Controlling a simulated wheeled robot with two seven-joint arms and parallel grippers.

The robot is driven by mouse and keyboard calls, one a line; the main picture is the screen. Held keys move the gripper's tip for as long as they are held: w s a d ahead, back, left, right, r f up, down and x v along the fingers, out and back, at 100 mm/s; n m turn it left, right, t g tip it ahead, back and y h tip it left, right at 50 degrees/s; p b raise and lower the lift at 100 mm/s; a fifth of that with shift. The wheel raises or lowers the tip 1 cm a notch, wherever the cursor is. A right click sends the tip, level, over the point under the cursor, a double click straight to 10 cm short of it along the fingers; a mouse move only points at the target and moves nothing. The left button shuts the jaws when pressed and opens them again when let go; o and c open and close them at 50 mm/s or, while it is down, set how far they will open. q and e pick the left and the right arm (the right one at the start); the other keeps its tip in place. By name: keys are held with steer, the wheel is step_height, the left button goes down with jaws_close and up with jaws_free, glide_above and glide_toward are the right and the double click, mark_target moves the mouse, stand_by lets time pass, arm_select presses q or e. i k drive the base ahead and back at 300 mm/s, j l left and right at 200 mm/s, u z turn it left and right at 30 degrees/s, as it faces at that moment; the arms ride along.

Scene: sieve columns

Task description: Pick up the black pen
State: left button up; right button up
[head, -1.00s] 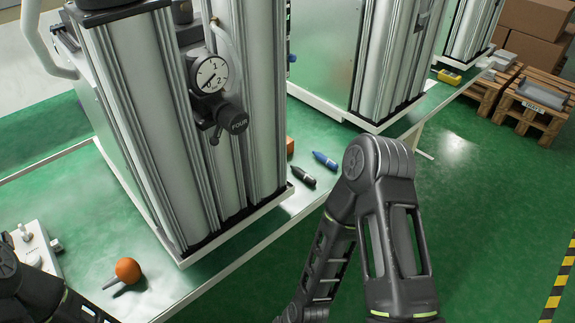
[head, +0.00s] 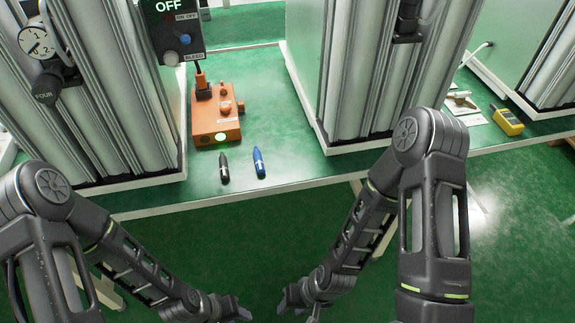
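The black pen (head: 224,168) lies on the green table near its front edge, left of a blue pen (head: 259,162). Both pens point roughly away from me and lie apart. My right gripper (head: 299,310) is low at the bottom edge, in front of and below the table edge. Its fingers look spread with nothing between them, though their tips are partly cut off. My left gripper (head: 232,312) is also at the bottom edge, left of the right one. Its fingers are too cut off to tell their state. Neither gripper touches a pen.
An orange box (head: 215,118) with a lit green button stands behind the pens. Tall metal sieve columns stand left and right of the pens. A yellow device (head: 507,121) lies on the table at the far right. The table front edge around the pens is clear.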

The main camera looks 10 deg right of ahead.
mark_target(224, 174)
steer(key=k+l, duration=0.1)
steer(key=l, duration=0.55)
steer(key=k+l, duration=0.1)
steer(key=l, duration=0.55)
steer(key=k+l, duration=0.1)
steer(key=l, duration=0.55)
